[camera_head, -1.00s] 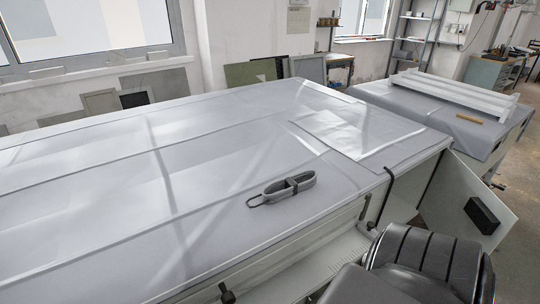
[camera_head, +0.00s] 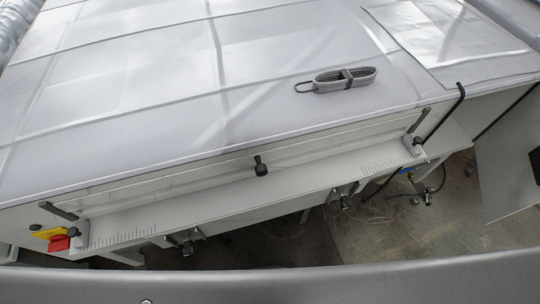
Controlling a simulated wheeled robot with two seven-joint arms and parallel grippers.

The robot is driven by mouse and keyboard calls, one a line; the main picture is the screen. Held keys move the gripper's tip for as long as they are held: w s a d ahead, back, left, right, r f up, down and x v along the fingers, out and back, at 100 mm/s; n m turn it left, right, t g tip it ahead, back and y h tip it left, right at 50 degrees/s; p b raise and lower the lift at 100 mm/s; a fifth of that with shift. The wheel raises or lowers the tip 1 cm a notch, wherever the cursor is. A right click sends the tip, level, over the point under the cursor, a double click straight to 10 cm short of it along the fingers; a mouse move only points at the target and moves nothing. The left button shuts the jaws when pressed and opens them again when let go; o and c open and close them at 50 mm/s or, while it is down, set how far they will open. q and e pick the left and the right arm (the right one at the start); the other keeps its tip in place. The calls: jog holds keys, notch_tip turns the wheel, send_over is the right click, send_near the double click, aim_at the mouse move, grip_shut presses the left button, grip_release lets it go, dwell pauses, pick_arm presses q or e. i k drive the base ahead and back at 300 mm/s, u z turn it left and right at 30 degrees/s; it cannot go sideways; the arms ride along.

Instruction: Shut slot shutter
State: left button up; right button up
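The plate processor (camera_head: 150,90) fills the upper part of the view with its pale grey top. A long, narrow pale panel, which looks like the slot shutter (camera_head: 180,181), runs along its front face. It has a black knob (camera_head: 261,166) near its middle and a dark arm at each end, left (camera_head: 58,211) and right (camera_head: 418,121). Below it, a pale ledge with ruler marks (camera_head: 240,199) sticks out. I cannot tell for sure whether the shutter stands open or shut. Neither of my grippers is in view.
A coiled grey strap (camera_head: 345,79) and a clear sheet (camera_head: 450,45) lie on the machine's top. A yellow and red switch (camera_head: 55,236) is at the front left corner. A black bent rod (camera_head: 445,115) stands at the right. An open panel (camera_head: 508,165) hangs at the far right.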

aim_at(258, 159)
jog(key=u, duration=2.7)
jog(key=k, duration=1.9)
jog(key=z, duration=2.25)
